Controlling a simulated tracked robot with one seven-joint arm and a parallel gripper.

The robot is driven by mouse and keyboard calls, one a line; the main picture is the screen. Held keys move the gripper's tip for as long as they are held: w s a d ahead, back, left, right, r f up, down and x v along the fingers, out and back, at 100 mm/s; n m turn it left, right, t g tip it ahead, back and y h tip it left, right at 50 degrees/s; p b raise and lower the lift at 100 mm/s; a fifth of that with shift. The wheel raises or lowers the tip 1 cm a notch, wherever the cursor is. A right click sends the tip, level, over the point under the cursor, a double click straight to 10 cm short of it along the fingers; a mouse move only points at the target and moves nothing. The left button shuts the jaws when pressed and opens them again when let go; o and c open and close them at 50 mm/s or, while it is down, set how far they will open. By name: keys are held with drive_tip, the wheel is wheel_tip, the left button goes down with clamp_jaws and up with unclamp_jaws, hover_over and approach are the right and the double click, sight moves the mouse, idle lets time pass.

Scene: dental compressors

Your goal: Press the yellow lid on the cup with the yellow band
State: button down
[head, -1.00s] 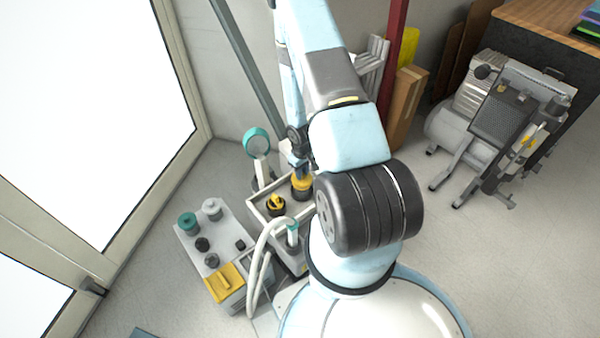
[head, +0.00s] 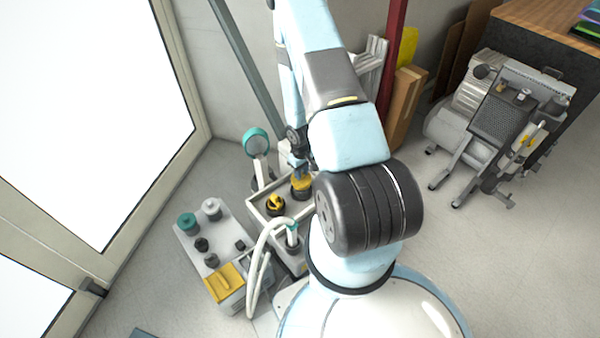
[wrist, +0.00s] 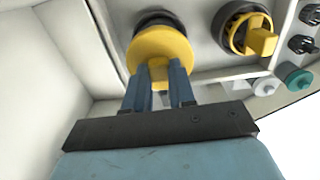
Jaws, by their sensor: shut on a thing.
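My gripper (wrist: 159,72) is shut on the raised grip of the yellow lid (wrist: 160,50), with its two blue fingers on either side. In the head view the lid (head: 302,182) sits at the top of a dark cup (head: 301,194) in the grey tray, below my gripper (head: 300,174). The wrist view shows the cup's dark edge (wrist: 153,17) behind the lid. I cannot tell whether the lid is fully seated, and no yellow band on this cup is clearly visible.
A dark round fitting with a yellow knob (head: 275,204) stands beside the cup in the same tray (head: 256,214). A pale hose (head: 256,262) arches close by. A grey unit (head: 227,228) with several dark and teal knobs lies left. A compressor (head: 500,115) stands right.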

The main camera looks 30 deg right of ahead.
idle(0.8)
drive_tip(key=shift+c, duration=1.9)
unclamp_jaws()
drive_tip(key=shift+r, duration=0.1)
drive_tip(key=shift+r, duration=3.4)
drive_tip(key=shift+c, duration=0.3)
clamp_jaws()
drive_tip(key=shift+f, duration=3.25)
